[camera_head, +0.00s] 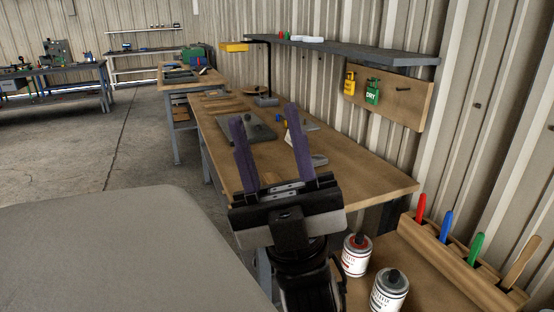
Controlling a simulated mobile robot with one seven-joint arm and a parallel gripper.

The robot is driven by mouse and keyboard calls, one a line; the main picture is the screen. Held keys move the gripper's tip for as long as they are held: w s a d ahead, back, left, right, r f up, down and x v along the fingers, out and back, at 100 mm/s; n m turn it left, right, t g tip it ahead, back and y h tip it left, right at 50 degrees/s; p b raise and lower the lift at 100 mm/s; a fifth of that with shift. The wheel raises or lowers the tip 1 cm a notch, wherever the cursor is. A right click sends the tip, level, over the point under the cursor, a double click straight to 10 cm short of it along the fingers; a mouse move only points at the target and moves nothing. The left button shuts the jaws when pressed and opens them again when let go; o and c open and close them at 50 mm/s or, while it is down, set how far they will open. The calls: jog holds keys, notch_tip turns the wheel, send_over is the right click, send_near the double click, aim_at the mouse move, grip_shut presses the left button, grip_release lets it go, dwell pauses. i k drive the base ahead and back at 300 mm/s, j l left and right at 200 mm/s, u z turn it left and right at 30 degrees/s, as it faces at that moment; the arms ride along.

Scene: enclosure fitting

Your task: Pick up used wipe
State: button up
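My gripper (264,114) is raised in front of the workbench, its two purple fingers spread wide with nothing held between them. A small pale, whitish piece (288,141) shows on the bench beside the right finger, which partly hides it. It may be the used wipe, but it is too small to tell. The wooden workbench (362,178) runs along the wall beyond my gripper. A dark grey plate (262,133) lies on it, seen between the fingers.
A grey shelf (350,50) overhangs the bench, with yellow (349,84) and green (372,91) tags below. Two cans (356,258) and a wooden rack (455,262) of coloured handles stand at lower right. A large grey surface (120,250) fills the lower left. Floor beyond it is clear.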

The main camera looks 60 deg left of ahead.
aim_at(319, 160)
jog(key=u, duration=1.45)
jog(key=i+j+z, duration=0.1)
jog(key=i+j, duration=0.15)
jog(key=i, duration=0.25)
jog(key=i+j+z, duration=0.1)
jog(key=i+j, duration=0.15)
jog(key=i, duration=0.3)
jog(key=i+j+z, duration=0.1)
jog(key=i+j, duration=0.2)
jog(key=i, duration=0.2)
